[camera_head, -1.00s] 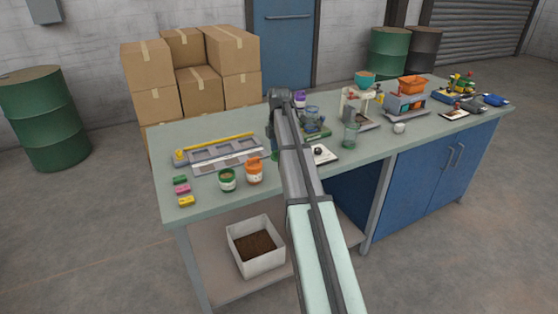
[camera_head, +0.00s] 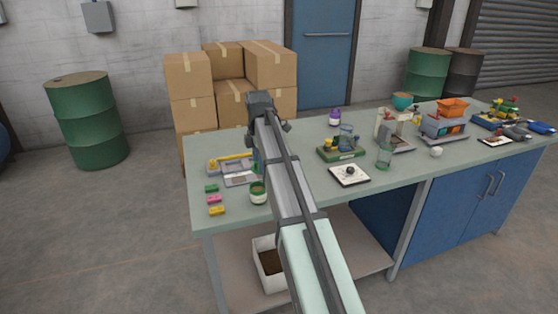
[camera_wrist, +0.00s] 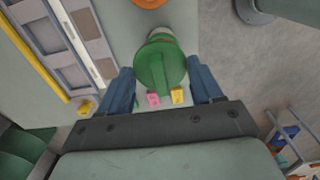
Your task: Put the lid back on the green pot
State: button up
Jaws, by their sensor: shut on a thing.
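In the wrist view a round green lid (camera_wrist: 160,68) with a raised bar across its top sits between the two fingers of my gripper (camera_wrist: 161,88), which is shut on it. The green pot (camera_head: 258,192), with a pale label, stands on the bench near its left front in the head view, beside my arm. In the wrist view a pale and green edge, probably this pot (camera_wrist: 162,33), shows just past the lid and is mostly hidden by it. I cannot tell the gap between lid and pot. The fingers are hidden behind my arm in the head view.
Green, pink and yellow blocks (camera_head: 215,199) lie left of the pot. A grey compartment tray (camera_head: 240,180) with a yellow bar lies behind it. An orange pot (camera_wrist: 150,3) stands close by. A white card (camera_head: 349,176) and clear cup (camera_head: 384,158) are to the right.

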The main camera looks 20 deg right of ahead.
aim_at(257, 170)
jog(key=shift+s+a, duration=0.1)
jog(key=shift+a, duration=0.65)
jog(key=shift+f, duration=3.05)
jog(key=shift+f, duration=0.2)
jog(key=o, duration=1.1)
jog(key=shift+o, duration=0.4)
jog(key=shift+r, duration=0.15)
jog(key=shift+r, duration=3.4)
